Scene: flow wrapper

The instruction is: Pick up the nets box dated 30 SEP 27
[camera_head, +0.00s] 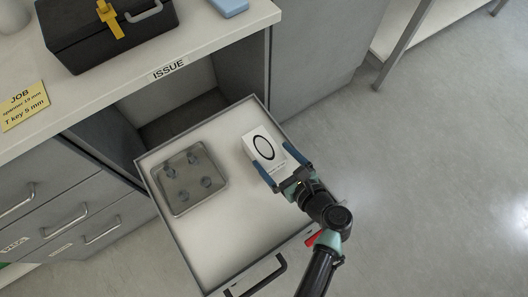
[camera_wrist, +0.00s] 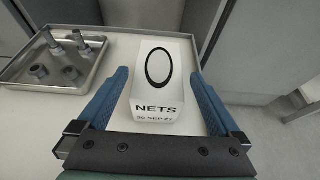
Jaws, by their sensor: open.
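A white nets box (camera_head: 263,146) with a black oval ring lies in the open drawer, near its right side. In the wrist view the nets box (camera_wrist: 161,82) reads "NETS" and a date line that looks like "30 SEP 27". My gripper (camera_head: 285,170) is open, its blue fingers at the near end of the box. In the wrist view my gripper (camera_wrist: 160,88) has one finger on each side of the box, with a gap on both sides. The fingers do not appear to touch it.
A metal tray (camera_head: 156,180) with several metal parts lies left of the box in the drawer (camera_head: 212,245). The drawer walls are close on the right. The counter (camera_head: 115,88) labelled "ISSUE" holds a black toolbox (camera_head: 100,28) with a yellow latch.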

